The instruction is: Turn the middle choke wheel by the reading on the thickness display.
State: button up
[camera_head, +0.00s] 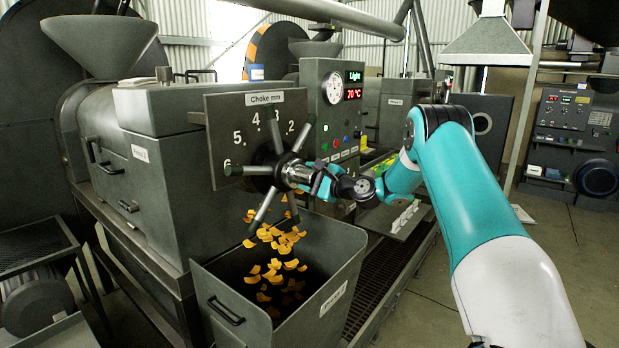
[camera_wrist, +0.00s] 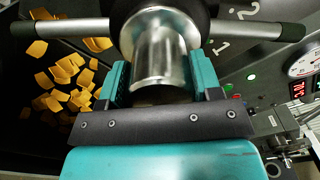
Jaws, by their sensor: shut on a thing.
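The choke wheel (camera_head: 262,171) has several spokes with dark ends and stands before a plate marked "Choke mm" (camera_head: 264,98), with numerals 2 to 6 visible. My gripper (camera_head: 303,176) is at its centre. In the wrist view, the teal fingers of my gripper (camera_wrist: 160,90) are shut on the wheel's silver hub (camera_wrist: 158,55), one each side. Two spokes (camera_wrist: 257,31) run left and right there, nearly level. A green "Light" readout (camera_head: 355,76) sits above a red one (camera_head: 353,93) that seems to read 30 °C. I cannot tell which display gives thickness.
Yellow-orange flakes (camera_head: 277,240) fall into an open grey bin (camera_head: 340,275) below the wheel. A round gauge (camera_head: 332,88) and coloured buttons are on the panel behind. Another control panel (camera_head: 570,115) stands at far right. Open floor lies right of my arm.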

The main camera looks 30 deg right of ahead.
jog(key=o, duration=1.3)
jog(key=shift+b+v, duration=3.65)
jog(key=shift+v, duration=5.1)
